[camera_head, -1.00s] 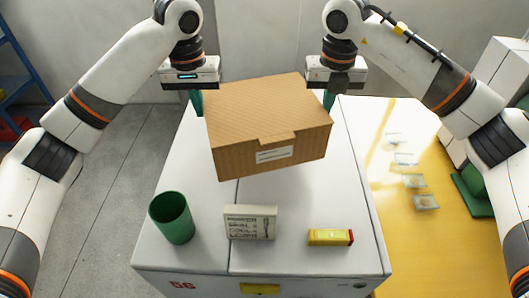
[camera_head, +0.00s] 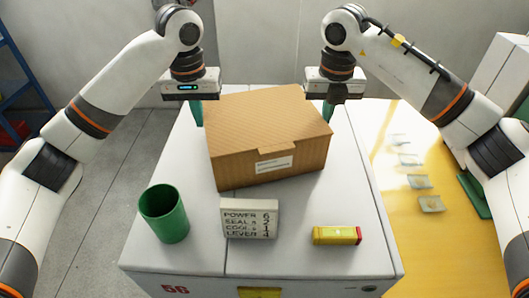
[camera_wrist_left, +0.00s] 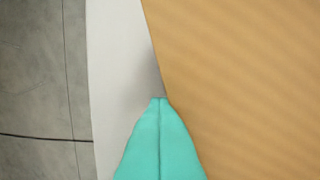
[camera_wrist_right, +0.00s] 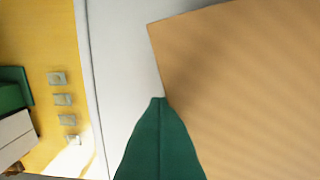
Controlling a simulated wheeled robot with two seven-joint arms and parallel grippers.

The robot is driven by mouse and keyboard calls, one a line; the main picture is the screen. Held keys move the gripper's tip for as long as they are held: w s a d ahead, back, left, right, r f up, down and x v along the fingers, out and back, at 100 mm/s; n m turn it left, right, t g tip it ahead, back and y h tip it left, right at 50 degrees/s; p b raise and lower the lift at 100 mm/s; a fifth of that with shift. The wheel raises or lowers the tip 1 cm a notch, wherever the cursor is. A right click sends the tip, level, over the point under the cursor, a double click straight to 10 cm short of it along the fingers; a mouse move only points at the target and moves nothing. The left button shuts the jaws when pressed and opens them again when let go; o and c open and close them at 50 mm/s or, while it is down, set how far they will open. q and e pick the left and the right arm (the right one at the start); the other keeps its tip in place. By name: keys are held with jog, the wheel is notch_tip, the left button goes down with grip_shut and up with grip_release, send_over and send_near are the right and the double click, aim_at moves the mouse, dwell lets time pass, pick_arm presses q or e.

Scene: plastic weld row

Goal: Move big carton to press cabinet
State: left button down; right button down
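The big carton (camera_head: 268,125) is a brown closed box with a white label on its front. It is over the white cabinet (camera_head: 205,262) marked 56; I cannot tell whether it touches the top. My left gripper (camera_head: 196,112) is at the carton's left side, its teal fingers together in the left wrist view (camera_wrist_left: 160,100) beside the carton edge. My right gripper (camera_head: 328,108) is at the carton's right side, its dark green fingers together in the right wrist view (camera_wrist_right: 159,100). The carton sits between the two shut grippers, partly hiding their fingertips in the head view.
A green cup (camera_head: 165,214), a grey sign block (camera_head: 249,218) with lettering and a yellow-red box (camera_head: 336,236) stand along the cabinet's front. A yellow table (camera_head: 425,240) with several small clear pieces is at the right. A blue rack (camera_head: 20,90) stands at the left.

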pick_arm(q)
jog(key=shift+a+r, duration=0.1)
jog(key=shift+a, duration=0.05)
jog(key=c, duration=1.7)
grip_release()
jog(key=shift+s+a, duration=0.2)
jog(key=shift+a, duration=0.4)
pick_arm(e)
jog(key=shift+s+d+r, duration=0.1)
jog(key=shift+d+r, duration=0.05)
jog(key=shift+d, duration=0.6)
pick_arm(q)
jog(key=shift+w, duration=0.1)
pick_arm(e)
jog(key=c, duration=1.7)
grip_release()
pick_arm(q)
jog(key=r, duration=1.1)
jog(key=shift+s+a+r, duration=0.1)
jog(key=shift+s+r, duration=0.3)
pick_arm(e)
jog(key=r, duration=1.2)
jog(key=shift+s+d, duration=0.15)
jog(key=shift+s, duration=0.25)
jog(key=shift+f, duration=0.1)
